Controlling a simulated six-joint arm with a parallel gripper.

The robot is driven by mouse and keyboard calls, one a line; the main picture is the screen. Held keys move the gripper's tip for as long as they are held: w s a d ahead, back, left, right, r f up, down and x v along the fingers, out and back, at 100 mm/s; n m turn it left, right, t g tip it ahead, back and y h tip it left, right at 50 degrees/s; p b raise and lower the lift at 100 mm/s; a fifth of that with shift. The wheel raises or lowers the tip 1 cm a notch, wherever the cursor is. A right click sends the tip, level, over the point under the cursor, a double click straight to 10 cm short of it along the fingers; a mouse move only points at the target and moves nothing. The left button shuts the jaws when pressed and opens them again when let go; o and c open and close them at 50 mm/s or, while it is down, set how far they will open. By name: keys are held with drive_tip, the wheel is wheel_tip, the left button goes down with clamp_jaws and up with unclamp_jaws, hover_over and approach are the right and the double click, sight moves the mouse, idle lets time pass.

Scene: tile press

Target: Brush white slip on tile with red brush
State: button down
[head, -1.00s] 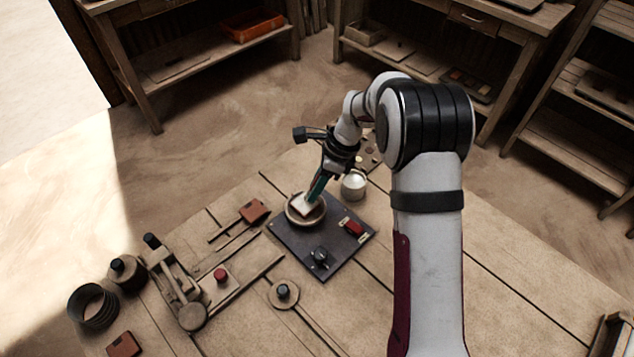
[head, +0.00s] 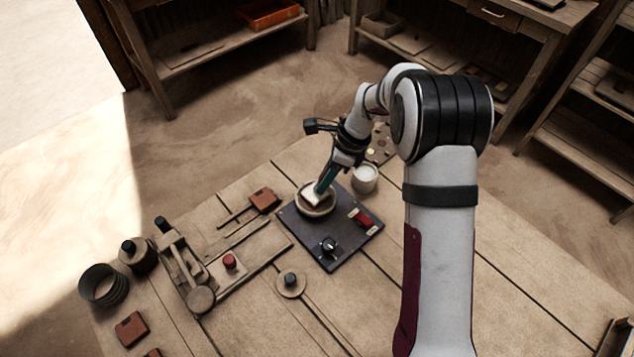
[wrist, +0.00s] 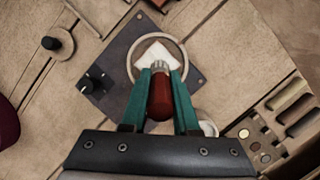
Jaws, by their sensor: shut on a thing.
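My gripper (head: 324,187) has green fingers, seen in the wrist view (wrist: 160,92) closed on the red handle of the brush (wrist: 160,100). The handle points away from the wrist, and its far end is over the round dish (head: 329,209). The dish sits on a dark square plate; its rim also shows in the wrist view (wrist: 131,62). A white, square-looking surface (wrist: 158,52) lies inside the rim at the brush tip. I cannot tell how much of it is tile and how much bristle, or whether they touch. A pale cup with white contents (head: 364,180) stands beside the plate.
The dark plate (head: 335,262) carries a black knob (head: 329,245) and a red switch (head: 361,217). A palette (wrist: 262,138) lies beyond the cup.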

drive_tip(key=shift+w+d+f, duration=0.1)
drive_tip(key=shift+w+d, duration=0.75)
wheel_tip(320, 180, up, 8)
drive_tip(key=shift+a, duration=0.1)
